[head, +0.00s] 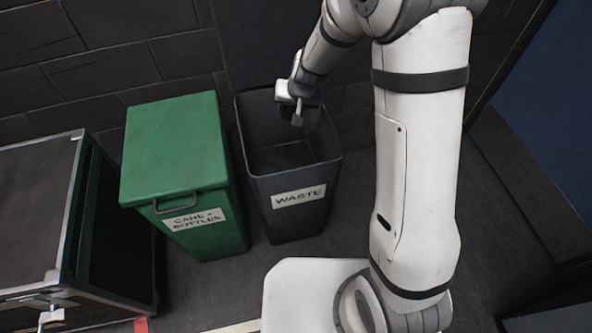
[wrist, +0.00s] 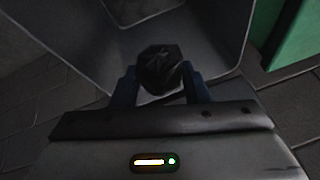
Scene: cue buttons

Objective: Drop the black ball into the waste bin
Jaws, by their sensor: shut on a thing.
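The black ball (wrist: 161,70) is dark and faceted, and shows between the two fingers in the wrist view. My gripper (wrist: 160,84) is shut on it. In the head view my gripper (head: 297,112) is over the right back part of the open waste bin, and the ball cannot be made out there. The waste bin (head: 300,202) is dark grey with a white WASTE label and no lid. Its grey inner wall (wrist: 215,40) shows behind the ball in the wrist view. The inside of the bin looks empty as far as it shows.
A green bin (head: 175,150) with a closed lid and a cans and bottles label stands just left of the waste bin. A black case (head: 35,215) with metal edges is at the far left. A dark brick wall (head: 120,50) is behind the bins.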

